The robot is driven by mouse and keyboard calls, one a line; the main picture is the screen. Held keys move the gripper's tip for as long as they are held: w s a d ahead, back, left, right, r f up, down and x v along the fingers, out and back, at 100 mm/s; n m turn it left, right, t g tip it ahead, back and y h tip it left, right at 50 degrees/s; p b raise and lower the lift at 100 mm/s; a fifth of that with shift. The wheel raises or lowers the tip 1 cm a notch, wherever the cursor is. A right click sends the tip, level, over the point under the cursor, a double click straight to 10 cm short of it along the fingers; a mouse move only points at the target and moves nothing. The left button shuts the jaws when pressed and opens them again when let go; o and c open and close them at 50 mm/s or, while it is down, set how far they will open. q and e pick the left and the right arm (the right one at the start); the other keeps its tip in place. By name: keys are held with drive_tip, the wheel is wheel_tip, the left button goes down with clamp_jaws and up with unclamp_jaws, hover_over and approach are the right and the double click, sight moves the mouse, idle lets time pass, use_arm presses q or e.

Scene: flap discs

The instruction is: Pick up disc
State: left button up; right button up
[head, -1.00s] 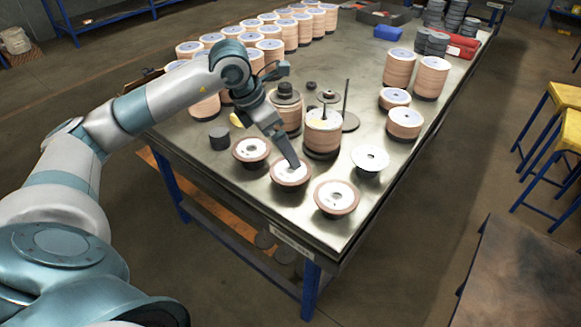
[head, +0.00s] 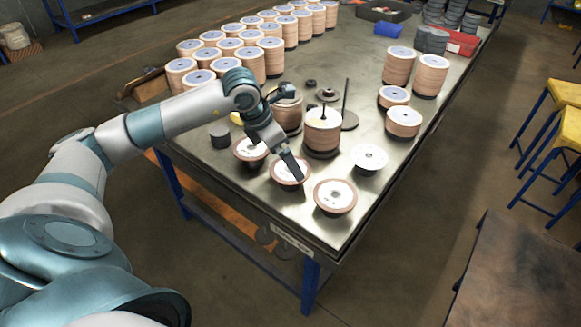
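Several flap discs with brown rims and white centres lie near the table's front edge. The middle disc (head: 284,175) is under my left gripper (head: 297,178), whose fingertips reach down to its centre. I cannot tell whether the fingers touch or hold it. A whitish disc (head: 369,158) lies further right. My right gripper is not in view.
A disc stack with a thin spindle (head: 323,131) stands just behind the gripper. Tall disc stacks (head: 226,66) fill the back left, and more stacks (head: 399,66) stand at the right. A blue box (head: 388,29) is at the back. Yellow stools (head: 555,125) stand right of the table.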

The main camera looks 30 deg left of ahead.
sight(286, 170)
use_arm(q)
drive_tip(key=shift+p+x, duration=0.6)
drive_tip(key=shift+x, duration=1.15)
drive_tip(key=shift+s+a+f, duration=0.1)
drive_tip(key=shift+s+a, duration=0.05)
drive_tip(key=c, duration=0.9)
